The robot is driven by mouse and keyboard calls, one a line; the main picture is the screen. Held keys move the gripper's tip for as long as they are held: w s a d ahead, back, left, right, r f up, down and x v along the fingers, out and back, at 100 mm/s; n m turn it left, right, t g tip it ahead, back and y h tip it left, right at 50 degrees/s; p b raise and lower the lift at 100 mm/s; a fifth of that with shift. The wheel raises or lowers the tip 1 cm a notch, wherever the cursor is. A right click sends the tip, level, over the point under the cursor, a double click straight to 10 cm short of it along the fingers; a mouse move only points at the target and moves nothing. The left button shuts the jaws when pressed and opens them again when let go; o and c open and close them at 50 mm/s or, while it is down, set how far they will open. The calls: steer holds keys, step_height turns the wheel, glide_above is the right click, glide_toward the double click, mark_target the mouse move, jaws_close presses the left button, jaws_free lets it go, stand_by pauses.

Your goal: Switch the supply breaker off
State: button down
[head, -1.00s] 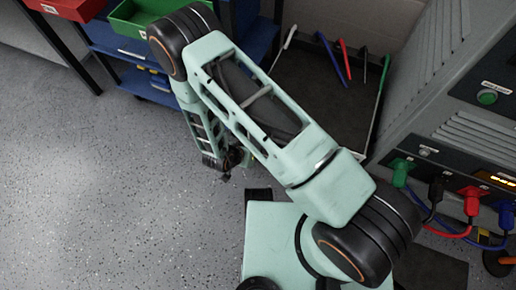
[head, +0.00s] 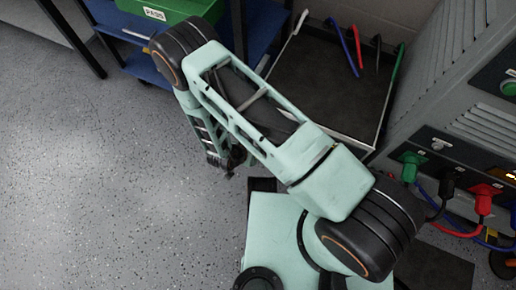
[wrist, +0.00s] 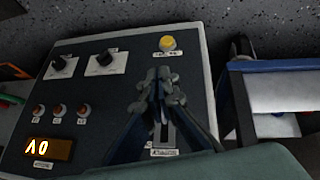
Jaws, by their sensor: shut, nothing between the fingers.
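In the wrist view, a dark sloped control panel (wrist: 105,55) lies below my gripper (wrist: 162,78). The fingers are shut with nothing between them, over the panel's right half. Behind them is a narrow upright fixture with a pale label plate (wrist: 163,152) at its lower end. The fingers hide most of it, so I cannot tell its lever position or whether they touch it. The label is too small to read, so I cannot confirm it is the supply breaker. In the head view, my gripper (head: 232,165) is small and dark below the arm.
The panel also has a yellow button (wrist: 167,43), two black knobs, several orange-lit buttons and a lit display (wrist: 50,148). In the head view, a grey cabinet (head: 440,85) with coloured plugs stands right, beside a dark tray (head: 325,85) with cables. Open floor lies left.

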steer(key=shift+f, duration=0.35)
stand_by(0.4)
steer(key=shift+r, duration=0.1)
